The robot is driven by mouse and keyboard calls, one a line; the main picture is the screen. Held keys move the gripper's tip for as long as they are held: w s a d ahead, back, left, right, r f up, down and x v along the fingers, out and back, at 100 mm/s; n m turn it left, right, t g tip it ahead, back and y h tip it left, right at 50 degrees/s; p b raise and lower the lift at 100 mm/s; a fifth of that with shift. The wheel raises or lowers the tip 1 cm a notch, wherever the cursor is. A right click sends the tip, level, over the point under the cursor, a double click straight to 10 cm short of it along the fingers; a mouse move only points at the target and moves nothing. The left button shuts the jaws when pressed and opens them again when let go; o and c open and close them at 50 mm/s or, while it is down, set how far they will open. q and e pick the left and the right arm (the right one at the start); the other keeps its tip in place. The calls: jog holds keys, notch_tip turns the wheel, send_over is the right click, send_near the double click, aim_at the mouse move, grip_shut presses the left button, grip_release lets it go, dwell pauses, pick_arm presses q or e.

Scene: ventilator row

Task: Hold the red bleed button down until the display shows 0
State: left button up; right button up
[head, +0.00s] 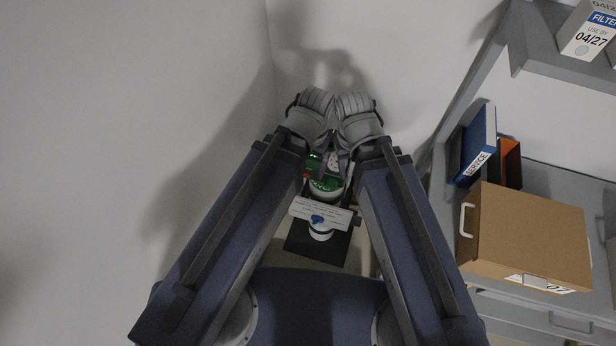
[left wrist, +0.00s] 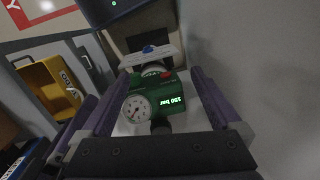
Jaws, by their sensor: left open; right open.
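A green regulator body (left wrist: 158,95) carries a round white dial gauge (left wrist: 136,109), a lit display (left wrist: 171,104) and a red button (left wrist: 166,74). The display text appears upside down and seems to read 150 bar. In the head view the green body (head: 326,184) is partly hidden by my arms, with a red spot (head: 306,176) at its left. My left gripper (left wrist: 160,74) is open, its fingers on either side of the green body; contact cannot be told. My right gripper (head: 341,165) is open beside the left one, above the regulator.
A white label plate (head: 320,213) and blue knob (head: 318,219) sit below the green body, over a dark base. Walls stand close at left and behind. At right, shelving holds a brown box (head: 530,238), a blue service binder (head: 480,142) and a filter box (head: 588,32).

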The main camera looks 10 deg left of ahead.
dwell(0.4)
pick_arm(q)
grip_shut()
dwell(0.6)
dwell(0.9)
